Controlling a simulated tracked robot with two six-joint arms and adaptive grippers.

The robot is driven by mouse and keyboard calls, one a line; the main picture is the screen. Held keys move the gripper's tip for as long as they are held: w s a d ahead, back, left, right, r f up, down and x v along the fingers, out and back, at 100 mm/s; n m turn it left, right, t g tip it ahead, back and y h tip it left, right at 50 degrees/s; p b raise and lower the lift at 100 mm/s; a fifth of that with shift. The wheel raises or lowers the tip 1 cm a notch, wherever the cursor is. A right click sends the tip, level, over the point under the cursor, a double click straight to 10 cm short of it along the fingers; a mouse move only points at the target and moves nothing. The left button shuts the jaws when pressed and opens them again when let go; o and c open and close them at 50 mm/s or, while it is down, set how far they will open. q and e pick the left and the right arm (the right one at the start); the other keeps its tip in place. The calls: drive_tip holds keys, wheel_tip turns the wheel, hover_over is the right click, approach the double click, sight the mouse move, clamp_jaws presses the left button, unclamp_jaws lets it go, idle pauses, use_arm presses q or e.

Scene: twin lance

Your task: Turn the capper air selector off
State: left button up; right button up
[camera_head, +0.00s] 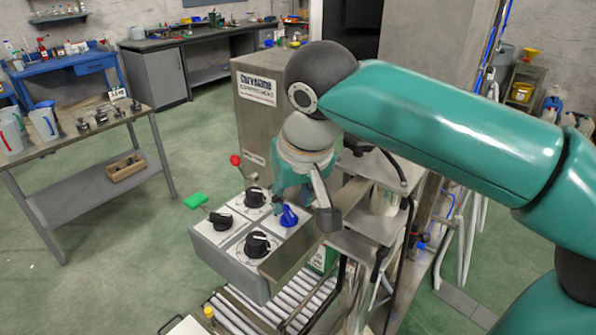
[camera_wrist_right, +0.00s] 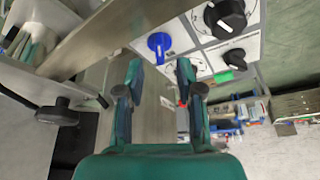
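A grey control box (camera_head: 222,258) with white plates carries several black rotary knobs (camera_head: 257,245) and one blue knob (camera_head: 289,215). I cannot read any labels, so which knob is the capper air selector is unclear. In the right wrist view, the blue knob (camera_wrist_right: 159,44) is beyond the fingertips, with black knobs (camera_wrist_right: 225,18) to its right. My right gripper (camera_head: 284,193) hangs above the box near the blue knob. Its fingers (camera_wrist_right: 160,76) are apart with nothing between them, and they appear clear of the knob. My left gripper is not in view.
A metal rail (camera_head: 305,243) runs along the box's right side. A red-balled lever (camera_head: 235,160) and a green piece (camera_head: 195,200) stand at its back and left. A roller conveyor (camera_head: 270,310) lies below. A workbench (camera_head: 75,135) is at left across open floor.

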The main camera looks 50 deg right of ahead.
drive_tip(key=v, duration=0.8)
drive_tip(key=shift+r, duration=0.1)
